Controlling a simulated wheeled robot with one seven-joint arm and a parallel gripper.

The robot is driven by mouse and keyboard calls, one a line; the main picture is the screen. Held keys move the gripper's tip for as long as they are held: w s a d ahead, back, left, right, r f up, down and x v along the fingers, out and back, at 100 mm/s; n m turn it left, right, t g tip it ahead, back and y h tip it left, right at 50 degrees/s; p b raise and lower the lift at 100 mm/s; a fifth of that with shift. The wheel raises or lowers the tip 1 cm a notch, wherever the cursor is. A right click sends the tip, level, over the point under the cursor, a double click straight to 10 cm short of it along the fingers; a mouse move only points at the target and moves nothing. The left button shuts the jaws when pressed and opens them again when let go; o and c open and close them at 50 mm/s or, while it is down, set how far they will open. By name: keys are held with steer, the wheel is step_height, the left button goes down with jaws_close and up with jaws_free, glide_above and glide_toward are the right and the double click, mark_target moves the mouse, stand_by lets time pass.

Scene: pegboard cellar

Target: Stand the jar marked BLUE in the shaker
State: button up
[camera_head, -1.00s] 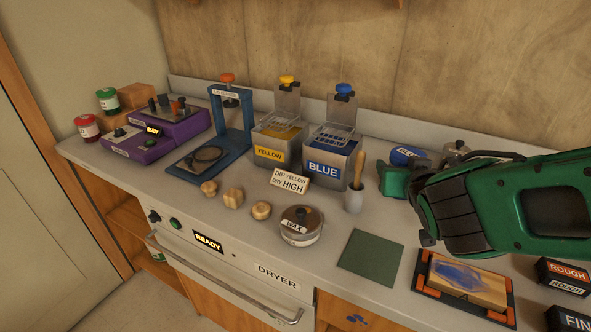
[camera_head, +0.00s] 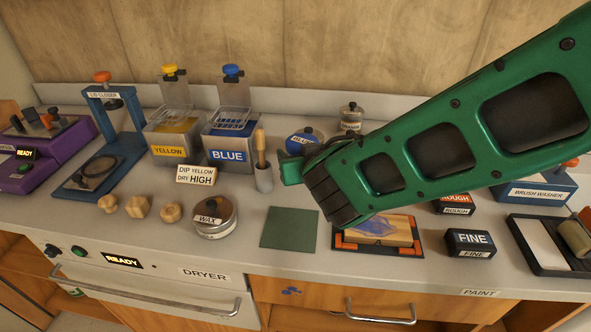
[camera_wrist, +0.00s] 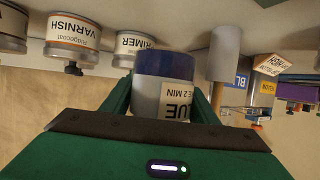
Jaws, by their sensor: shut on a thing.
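A purple machine with a lit READY display (camera_head: 42,155), perhaps the shaker, stands at the far left, partly cut off.
Blue (camera_head: 229,152) and yellow (camera_head: 167,151) dip tanks, a pestle-like tool in a cup (camera_head: 263,178) and a blue lid closer (camera_head: 125,150) stand between. A wax tin (camera_head: 214,220) and wooden knobs lie in front. VARNISH (camera_wrist: 78,42) and PRIMER (camera_wrist: 132,45) cans are close beside the jar.

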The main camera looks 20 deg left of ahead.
steer(key=shift+f, duration=2.7)
steer(key=o, duration=1.3)
steer(key=shift+f, duration=0.1)
